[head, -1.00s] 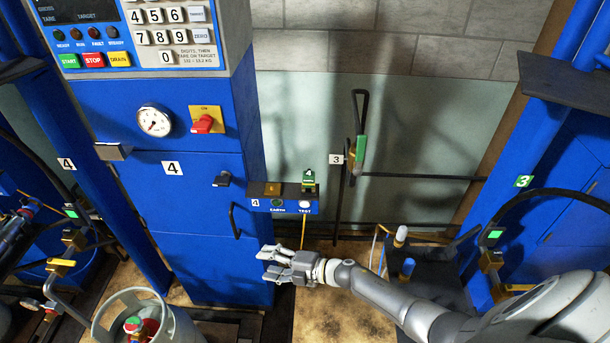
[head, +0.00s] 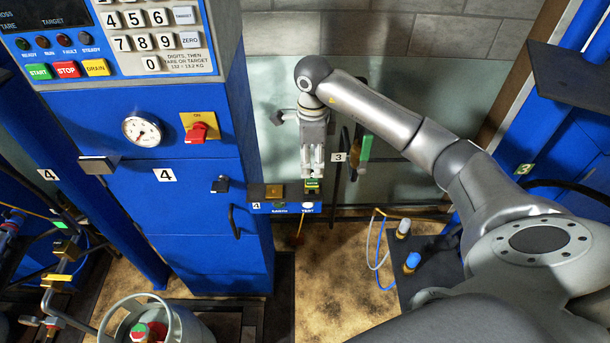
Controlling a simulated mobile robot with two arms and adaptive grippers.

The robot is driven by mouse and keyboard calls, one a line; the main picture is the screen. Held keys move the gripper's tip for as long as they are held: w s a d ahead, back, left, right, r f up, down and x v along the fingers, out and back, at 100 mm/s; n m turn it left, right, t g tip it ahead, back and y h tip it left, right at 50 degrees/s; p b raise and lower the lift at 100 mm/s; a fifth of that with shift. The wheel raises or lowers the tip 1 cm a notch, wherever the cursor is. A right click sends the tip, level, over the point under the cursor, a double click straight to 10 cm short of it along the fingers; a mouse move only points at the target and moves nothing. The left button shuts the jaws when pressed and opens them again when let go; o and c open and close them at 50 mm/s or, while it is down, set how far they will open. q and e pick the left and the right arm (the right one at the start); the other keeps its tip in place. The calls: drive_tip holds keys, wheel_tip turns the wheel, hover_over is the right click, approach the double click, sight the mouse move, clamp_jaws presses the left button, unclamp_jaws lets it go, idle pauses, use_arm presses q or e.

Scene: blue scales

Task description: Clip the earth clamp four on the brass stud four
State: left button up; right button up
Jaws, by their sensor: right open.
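The earth clamp four (head: 312,187), a small green piece with a dark base, sits on the right end of a small earth box (head: 285,208) marked 4. My right gripper (head: 312,173) points straight down, its fingertips right over the clamp's top. It is open; whether the fingers straddle or touch the clamp I cannot tell. A brass-coloured block (head: 274,191) sits on the same box to the left; I cannot tell whether it is the brass stud four. My left gripper is not in view.
The blue scale cabinet 4 (head: 205,205) stands left of the box. A green-handled lever (head: 365,148) by plate 3 is close to the right of my gripper. A gas cylinder (head: 155,318) stands at lower left.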

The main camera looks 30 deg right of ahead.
sight(312, 183)
drive_tip(key=shift+w+f, duration=0.15)
drive_tip(key=shift+w, duration=0.15)
drive_tip(key=shift+s, duration=0.1)
drive_tip(key=shift+s+r, duration=0.2)
drive_tip(key=shift+s, duration=0.1)
drive_tip(key=shift+s+f+b, duration=0.3)
wheel_tip(312, 183, down, 8)
drive_tip(key=b, duration=0.5)
drive_tip(key=shift+w+r, duration=0.15)
drive_tip(key=shift+r, duration=0.05)
drive_tip(key=shift+w+f+b, duration=0.1)
drive_tip(key=shift+f+b, duration=0.35)
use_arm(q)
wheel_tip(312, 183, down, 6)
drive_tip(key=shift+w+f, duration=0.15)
use_arm(e)
drive_tip(key=shift+r, duration=0.1)
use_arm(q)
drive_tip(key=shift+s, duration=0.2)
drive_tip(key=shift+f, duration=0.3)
